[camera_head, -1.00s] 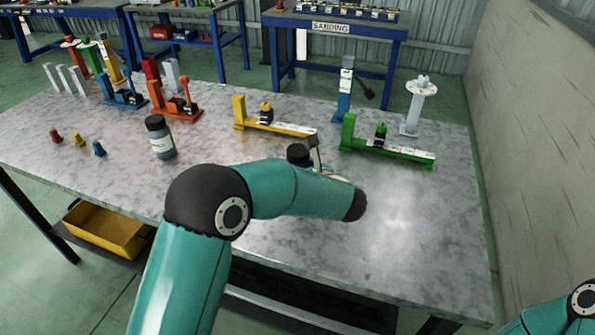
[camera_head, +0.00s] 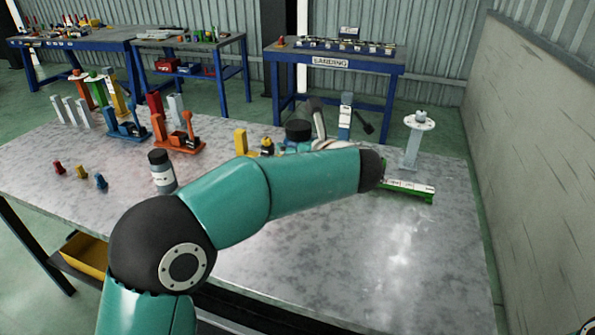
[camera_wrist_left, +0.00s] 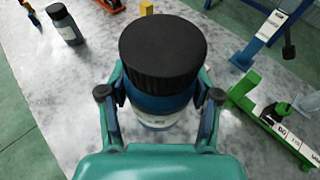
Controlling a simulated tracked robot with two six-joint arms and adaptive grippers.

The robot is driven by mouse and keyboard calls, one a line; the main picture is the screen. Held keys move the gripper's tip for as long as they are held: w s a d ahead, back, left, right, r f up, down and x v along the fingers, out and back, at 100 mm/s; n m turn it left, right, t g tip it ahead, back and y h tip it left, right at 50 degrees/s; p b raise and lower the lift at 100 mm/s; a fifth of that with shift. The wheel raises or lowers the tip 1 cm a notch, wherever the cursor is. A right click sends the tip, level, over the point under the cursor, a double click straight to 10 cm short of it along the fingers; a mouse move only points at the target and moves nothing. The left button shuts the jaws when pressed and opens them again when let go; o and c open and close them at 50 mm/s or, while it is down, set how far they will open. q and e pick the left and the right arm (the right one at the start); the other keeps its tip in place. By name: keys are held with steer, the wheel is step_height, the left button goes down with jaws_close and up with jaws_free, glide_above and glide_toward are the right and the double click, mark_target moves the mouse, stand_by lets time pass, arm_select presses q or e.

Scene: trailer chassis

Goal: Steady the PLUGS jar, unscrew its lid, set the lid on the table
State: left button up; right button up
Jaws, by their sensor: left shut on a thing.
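A jar with a wide black lid (camera_wrist_left: 163,50) and a blue body (camera_wrist_left: 160,103) is held upright between the fingers of my left gripper (camera_wrist_left: 160,96). Its white label shows only in part, and I cannot read it. In the head view the black lid (camera_head: 298,130) shows beyond my left forearm, which hides most of the jar and of the left gripper (camera_head: 300,143). The lid is on the jar. A second jar (camera_head: 162,172), with black lid and white label, stands on the table (camera_head: 330,235); it also shows in the left wrist view (camera_wrist_left: 64,25). My right gripper is out of view.
A green fixture (camera_head: 408,190) and a grey post with a round plate (camera_head: 414,140) stand at the right. Orange (camera_head: 178,140) and blue (camera_head: 127,130) fixtures stand at the back left. Small red, yellow and blue pieces (camera_head: 80,172) lie at left. The table's front right is clear.

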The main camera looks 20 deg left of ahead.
mark_target(304, 131)
arm_select(q)
steer(key=shift+r, duration=2)
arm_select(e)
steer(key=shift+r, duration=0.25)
